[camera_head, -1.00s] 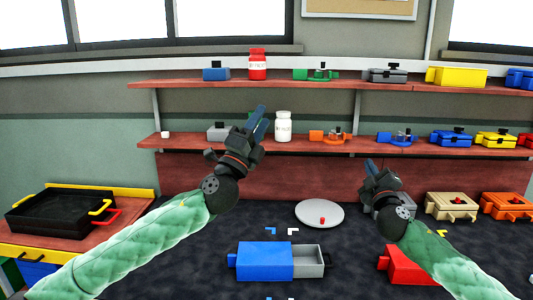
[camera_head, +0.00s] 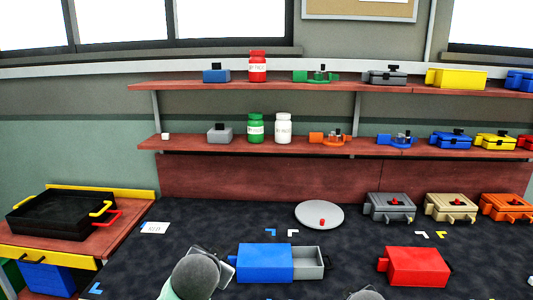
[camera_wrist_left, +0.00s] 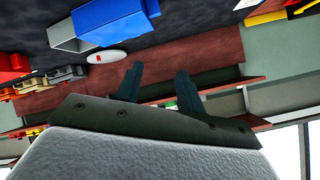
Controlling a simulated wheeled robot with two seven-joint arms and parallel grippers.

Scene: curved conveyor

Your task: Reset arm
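My left gripper (camera_wrist_left: 160,70) shows in the left wrist view with its two dark fingers apart and nothing between them. In the head view, a grey rounded part of my left arm is at the bottom edge, just left of the blue box, and its fingers cannot be made out. Only a small grey piece of my right arm shows at the bottom edge, and the right gripper is out of view. The blue box (camera_head: 264,262) with a grey open drawer (camera_head: 308,257) lies on the dark table.
A red box (camera_head: 417,267) and a round grey plate (camera_head: 319,214) with a small red knob are on the table (camera_head: 190,222). Grey (camera_head: 389,207), tan (camera_head: 451,207) and orange boxes stand behind on the right. Two shelves (camera_head: 300,150) hold bottles and boxes. A black tray (camera_head: 60,216) is at left.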

